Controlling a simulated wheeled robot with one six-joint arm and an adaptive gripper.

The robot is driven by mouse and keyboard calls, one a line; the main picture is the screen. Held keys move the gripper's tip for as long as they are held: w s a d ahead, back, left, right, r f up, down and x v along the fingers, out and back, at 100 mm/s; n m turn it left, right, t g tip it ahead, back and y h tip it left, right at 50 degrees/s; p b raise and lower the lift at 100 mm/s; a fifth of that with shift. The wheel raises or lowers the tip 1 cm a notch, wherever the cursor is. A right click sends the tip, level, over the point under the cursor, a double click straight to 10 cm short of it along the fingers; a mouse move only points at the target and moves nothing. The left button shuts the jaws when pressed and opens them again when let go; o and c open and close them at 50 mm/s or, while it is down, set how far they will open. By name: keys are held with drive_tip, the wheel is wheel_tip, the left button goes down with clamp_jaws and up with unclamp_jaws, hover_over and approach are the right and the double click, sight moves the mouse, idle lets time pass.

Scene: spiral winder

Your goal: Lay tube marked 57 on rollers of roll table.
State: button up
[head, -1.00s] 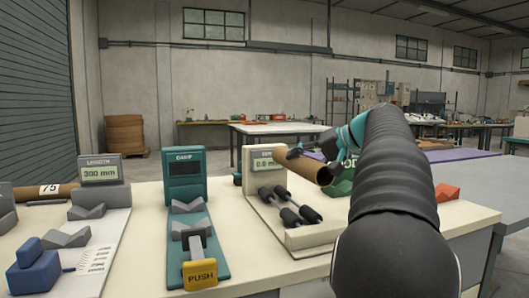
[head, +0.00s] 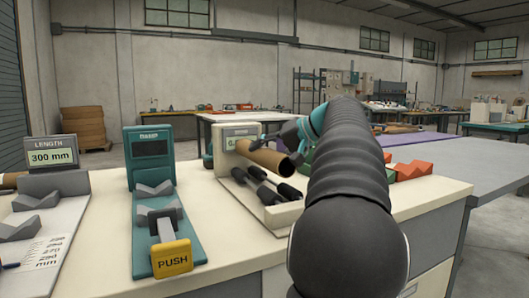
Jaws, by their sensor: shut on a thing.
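A brown cardboard tube (head: 262,158) is held in my gripper (head: 290,138), above the roll table at the back of the bench. Its open end points toward me and to the right; no number shows on it. The roll table (head: 284,215) is a white base with black rollers (head: 262,186) and a display (head: 240,134) behind. The tube appears just above the rollers; I cannot tell whether it touches them.
Left of the roll table stands a teal damp gauge (head: 150,150) with a yellow PUSH block (head: 171,258). Further left is a length gauge (head: 52,153) reading 300 mm. Orange-red blocks (head: 411,170) lie right of my arm. Bench top (head: 110,215) between the gauges is clear.

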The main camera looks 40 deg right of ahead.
drive_tip(key=shift+f+b, duration=1)
drive_tip(key=shift+f, duration=0.75)
drive_tip(key=o, duration=1.3)
drive_tip(key=shift+c, duration=0.2)
drive_tip(key=v, duration=1.2)
drive_tip(key=shift+s, duration=0.1)
